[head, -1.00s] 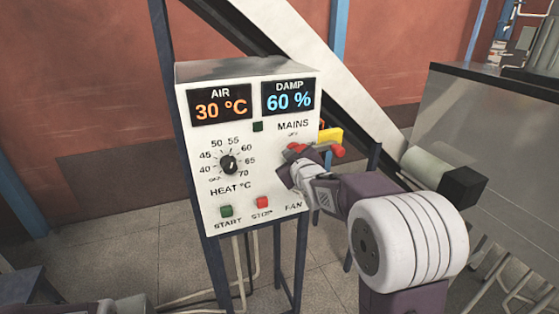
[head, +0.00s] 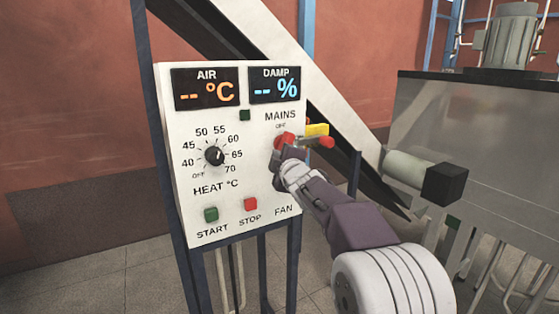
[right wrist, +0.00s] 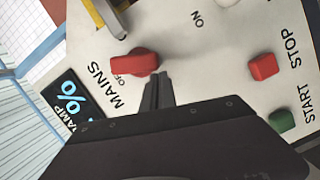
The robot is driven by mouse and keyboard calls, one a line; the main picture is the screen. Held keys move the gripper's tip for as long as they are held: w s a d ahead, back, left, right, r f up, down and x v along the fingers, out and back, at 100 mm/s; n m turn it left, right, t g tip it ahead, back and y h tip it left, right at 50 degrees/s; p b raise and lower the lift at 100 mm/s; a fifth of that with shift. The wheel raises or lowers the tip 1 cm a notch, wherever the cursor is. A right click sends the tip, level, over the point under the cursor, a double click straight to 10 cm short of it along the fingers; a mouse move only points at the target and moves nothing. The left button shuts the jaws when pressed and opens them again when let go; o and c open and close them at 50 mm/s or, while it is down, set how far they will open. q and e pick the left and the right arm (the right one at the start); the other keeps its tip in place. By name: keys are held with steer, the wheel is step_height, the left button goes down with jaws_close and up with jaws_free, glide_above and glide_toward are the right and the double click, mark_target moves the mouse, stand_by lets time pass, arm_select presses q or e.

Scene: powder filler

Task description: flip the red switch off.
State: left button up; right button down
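The red mains switch (head: 284,139) is on the front of the white control panel (head: 185,135), just below the MAINS and OFF lettering. It also shows in the right wrist view (right wrist: 135,62), close to OFF, with ON farther away. My right gripper (head: 287,154) is at the panel just below the switch, partly covering that area. In the right wrist view its fingers (right wrist: 157,92) are together with nothing between them, beside the switch; I cannot tell whether they touch it. Both displays, AIR (head: 205,90) and DAMP (head: 275,86), show dashes. My left gripper is not in view.
A heat dial (head: 214,155), a green START button (head: 211,214) and a red STOP button (head: 250,204) are on the same panel. A yellow part (head: 318,129) and a red handle (head: 326,142) stick out at its right side. A grey metal tank (head: 475,140) stands at right.

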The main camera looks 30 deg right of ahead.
steer(key=shift+d+f+n+t+h+b, duration=0.15)
steer(key=shift+d+f+n+t+b, duration=0.15)
steer(key=shift+n+b, duration=0.9)
steer(key=shift+d+f+n+t+h+b, duration=0.2)
steer(key=shift+f+n+b, duration=0.35)
steer(key=shift+b, duration=1)
steer(key=shift+r+n, duration=0.2)
steer(key=shift+n, duration=0.05)
steer(key=shift+w, duration=0.1)
